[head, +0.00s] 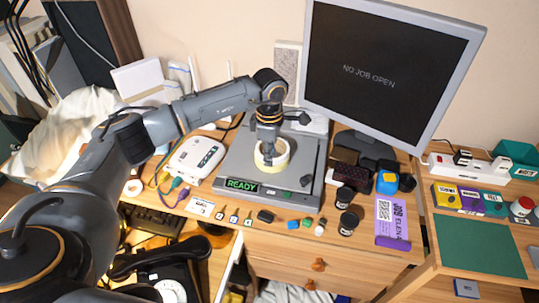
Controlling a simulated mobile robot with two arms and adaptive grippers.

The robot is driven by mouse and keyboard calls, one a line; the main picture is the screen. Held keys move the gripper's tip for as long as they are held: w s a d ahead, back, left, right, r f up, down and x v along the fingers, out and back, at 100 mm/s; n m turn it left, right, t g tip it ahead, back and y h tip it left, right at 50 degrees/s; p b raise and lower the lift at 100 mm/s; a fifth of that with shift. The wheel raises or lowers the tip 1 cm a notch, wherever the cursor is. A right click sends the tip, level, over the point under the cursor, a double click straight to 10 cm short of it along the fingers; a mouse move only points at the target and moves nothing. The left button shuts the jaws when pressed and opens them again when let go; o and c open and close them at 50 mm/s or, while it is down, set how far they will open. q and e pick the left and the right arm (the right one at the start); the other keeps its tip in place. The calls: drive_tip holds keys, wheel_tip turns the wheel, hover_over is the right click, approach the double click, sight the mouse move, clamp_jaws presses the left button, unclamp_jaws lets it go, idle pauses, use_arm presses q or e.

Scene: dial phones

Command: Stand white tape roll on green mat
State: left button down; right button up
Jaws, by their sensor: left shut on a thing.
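A pale, cream-white tape roll (274,168) is at the grey flat device in the middle of the desk, its round opening facing up. My left gripper (267,154) reaches down into the roll from above and is shut on it. The fingertips are partly hidden by the roll's wall, and I cannot tell whether the roll touches the device. The green mat (482,247) lies bare on the lower right surface, well away from the roll. My right gripper is not in view.
The grey device (232,160) has a green READY label. A monitor (385,75) stands behind. Dark jars (347,222) and a purple card (392,222) lie between the device and the mat. Coloured boxes (470,198) line the mat's back edge. A small white ring (133,187) lies at left.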

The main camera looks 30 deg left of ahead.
use_arm(q)
drive_tip(key=shift+r, duration=0.15)
drive_tip(key=shift+r+p, duration=1.4)
drive_tip(key=shift+r, duration=0.95)
